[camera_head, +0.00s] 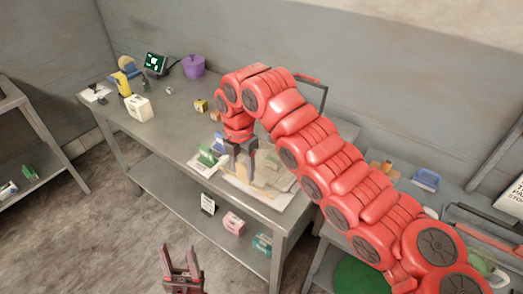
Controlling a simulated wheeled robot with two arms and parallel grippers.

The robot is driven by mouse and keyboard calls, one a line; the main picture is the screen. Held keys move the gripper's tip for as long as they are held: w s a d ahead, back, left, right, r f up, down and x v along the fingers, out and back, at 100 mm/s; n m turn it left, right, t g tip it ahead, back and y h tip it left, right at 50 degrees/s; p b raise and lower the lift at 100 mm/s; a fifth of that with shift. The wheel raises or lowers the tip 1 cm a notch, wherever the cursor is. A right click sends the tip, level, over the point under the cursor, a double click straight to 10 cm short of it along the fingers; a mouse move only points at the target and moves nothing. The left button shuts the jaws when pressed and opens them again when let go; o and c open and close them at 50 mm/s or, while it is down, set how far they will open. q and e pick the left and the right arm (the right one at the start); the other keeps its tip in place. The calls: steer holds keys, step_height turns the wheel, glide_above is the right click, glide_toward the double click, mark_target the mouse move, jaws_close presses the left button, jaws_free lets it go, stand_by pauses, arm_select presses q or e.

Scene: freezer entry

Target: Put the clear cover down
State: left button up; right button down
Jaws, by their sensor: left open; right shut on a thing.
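My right arm reaches in from the right, and its gripper (241,165) is over the near right end of the grey metal table. That gripper is shut on the clear cover (268,178), a see-through, pale box-like thing. The cover is at or just above the tabletop; I cannot tell whether it touches. My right arm hides part of the cover's far side. My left gripper (183,268) is open and empty at the bottom, in front of the table and away from the cover.
The table (165,135) holds a green item (207,156) beside the cover, a purple pot (193,66), a yellow bottle (121,84) and a white box (138,107). The middle of its top is mostly clear. A blue item (426,179) lies on the right-hand table.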

mark_target(260, 153)
steer(key=w+d+p, duration=0.1)
steer(key=w, duration=0.1)
steer(key=w+d+p, duration=0.1)
steer(key=w, duration=0.1)
steer(key=w+d+p, duration=0.1)
steer(key=w, duration=0.1)
steer(key=shift+w+d+f+p, duration=0.15)
steer(key=shift+w+p, duration=0.05)
steer(key=shift+p, duration=0.15)
steer(key=shift+w+d+f+p, duration=0.15)
steer(key=shift+w+d+p, duration=0.15)
steer(key=shift+w+p, duration=0.3)
steer(key=shift+w+d+f, duration=0.2)
steer(key=shift+w+d, duration=0.05)
steer(key=shift+w, duration=0.3)
steer(key=shift+d+f+p, duration=0.1)
steer(key=shift+f+p, duration=0.1)
steer(key=shift+p, duration=0.25)
step_height(260, 153, down, 3)
steer(key=shift+f+p, duration=0.1)
steer(key=shift+p, duration=0.85)
steer(key=shift+f+b, duration=0.7)
steer(key=shift+b, duration=0.3)
steer(key=shift+c, duration=1.3)
jaws_free()
